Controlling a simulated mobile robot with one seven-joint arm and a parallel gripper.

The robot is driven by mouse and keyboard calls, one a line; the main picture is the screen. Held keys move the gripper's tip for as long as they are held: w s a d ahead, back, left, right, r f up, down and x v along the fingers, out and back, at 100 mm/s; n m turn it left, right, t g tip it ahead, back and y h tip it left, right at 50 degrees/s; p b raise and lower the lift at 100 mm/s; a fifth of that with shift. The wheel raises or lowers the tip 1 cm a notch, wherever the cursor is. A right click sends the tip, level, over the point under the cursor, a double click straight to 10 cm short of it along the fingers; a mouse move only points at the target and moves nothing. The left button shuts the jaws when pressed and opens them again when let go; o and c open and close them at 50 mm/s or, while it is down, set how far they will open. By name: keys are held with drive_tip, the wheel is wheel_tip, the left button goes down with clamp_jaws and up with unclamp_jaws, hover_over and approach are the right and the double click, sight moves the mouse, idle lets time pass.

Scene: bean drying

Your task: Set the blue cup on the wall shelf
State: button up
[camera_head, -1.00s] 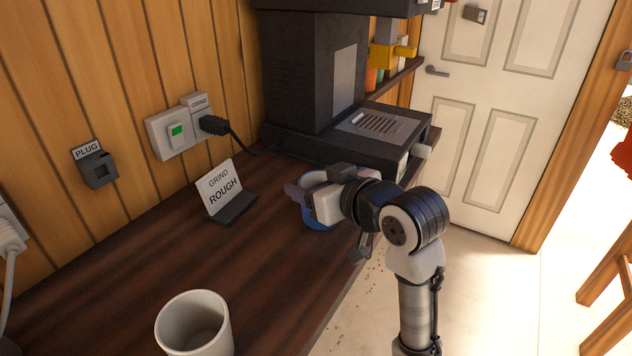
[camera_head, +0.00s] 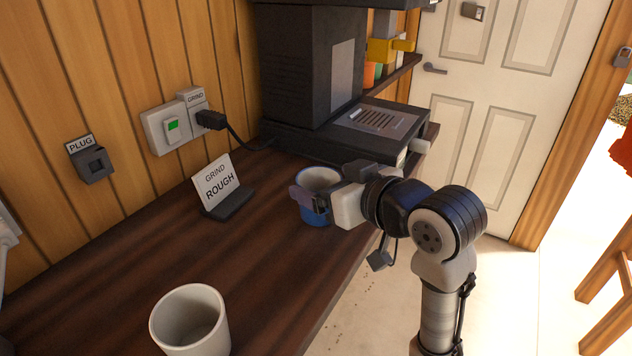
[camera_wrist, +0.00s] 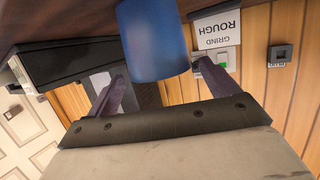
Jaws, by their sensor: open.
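The blue cup (camera_head: 318,209) stands upright on the dark wooden counter, in front of the black grinder. Its pale inside shows at the top. My gripper (camera_head: 322,193) is open at the cup's right side, with one purple finger at the cup's near left side. The far finger is hidden in the head view. In the wrist view, the cup (camera_wrist: 155,38) shows upside down, between and beyond the spread fingertips (camera_wrist: 160,72); contact cannot be told. The wall shelf (camera_head: 404,74) is behind the grinder, with several coloured cups (camera_head: 374,72) on it.
The black grinder (camera_head: 310,70) stands close behind the cup. A "GRIND ROUGH" sign (camera_head: 216,182) stands left of it, and a white cup (camera_head: 190,320) is at the counter's near end. The counter between them is clear. A white door (camera_head: 500,110) is at the back right.

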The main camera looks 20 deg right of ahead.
drive_tip(key=b+v, duration=0.1)
drive_tip(key=v, duration=0.6)
drive_tip(key=shift+s, duration=0.25)
drive_tip(key=shift+d, duration=0.1)
